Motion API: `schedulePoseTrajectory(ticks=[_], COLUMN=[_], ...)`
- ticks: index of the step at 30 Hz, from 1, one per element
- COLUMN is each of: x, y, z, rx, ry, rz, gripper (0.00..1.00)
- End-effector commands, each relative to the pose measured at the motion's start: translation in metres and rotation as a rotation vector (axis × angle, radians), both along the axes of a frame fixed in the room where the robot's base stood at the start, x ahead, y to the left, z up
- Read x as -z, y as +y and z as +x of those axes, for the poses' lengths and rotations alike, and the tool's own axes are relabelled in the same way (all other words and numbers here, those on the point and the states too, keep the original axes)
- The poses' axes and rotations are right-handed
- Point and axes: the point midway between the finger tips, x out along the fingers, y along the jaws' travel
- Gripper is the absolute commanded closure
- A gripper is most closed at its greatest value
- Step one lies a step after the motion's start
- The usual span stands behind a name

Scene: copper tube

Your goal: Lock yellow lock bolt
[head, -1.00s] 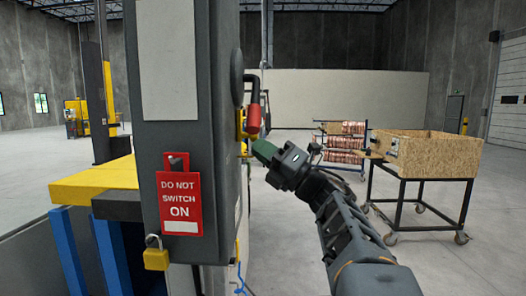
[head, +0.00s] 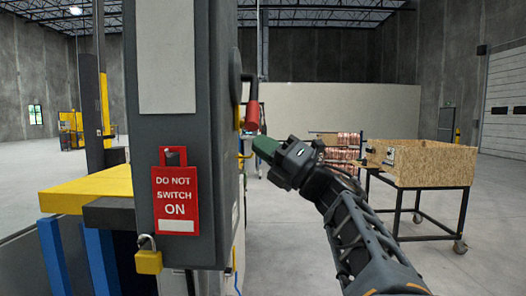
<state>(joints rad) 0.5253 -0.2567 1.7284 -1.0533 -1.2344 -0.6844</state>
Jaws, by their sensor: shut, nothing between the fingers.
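A grey cabinet (head: 186,120) stands upright left of centre. A thin yellow bolt (head: 247,156) sticks out of its right side, below a switch handle with a red grip (head: 252,115) that hangs down. My gripper (head: 264,149), with green fingertips, is shut and empty just right of the bolt. Whether the fingertips touch the bolt I cannot tell. A yellow padlock (head: 148,262) hangs low on the cabinet's front, below a red "DO NOT SWITCH ON" tag (head: 176,200). The cabinet's right face is seen at a steep angle, so the bolt's mount is mostly hidden.
A wheeled cart with a wooden box (head: 436,162) stands on the right, with a rack of copper tubes (head: 347,140) behind it. A yellow-topped bench (head: 85,190) with blue legs is at left.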

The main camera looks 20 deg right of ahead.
Motion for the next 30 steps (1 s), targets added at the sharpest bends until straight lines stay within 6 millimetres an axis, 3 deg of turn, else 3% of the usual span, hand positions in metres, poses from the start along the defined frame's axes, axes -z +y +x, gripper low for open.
schedulePoseTrajectory(ticks=[1, 15, 30], x=[0.015, 0.050, 0.057], y=[0.001, -0.045, -0.055], z=[-0.004, -0.058, -0.070], rx=[0.001, 0.002, -0.002], ry=[-0.003, 0.000, 0.000], rz=[-0.002, 0.000, 0.000], gripper=[1.00, 1.00, 1.00])
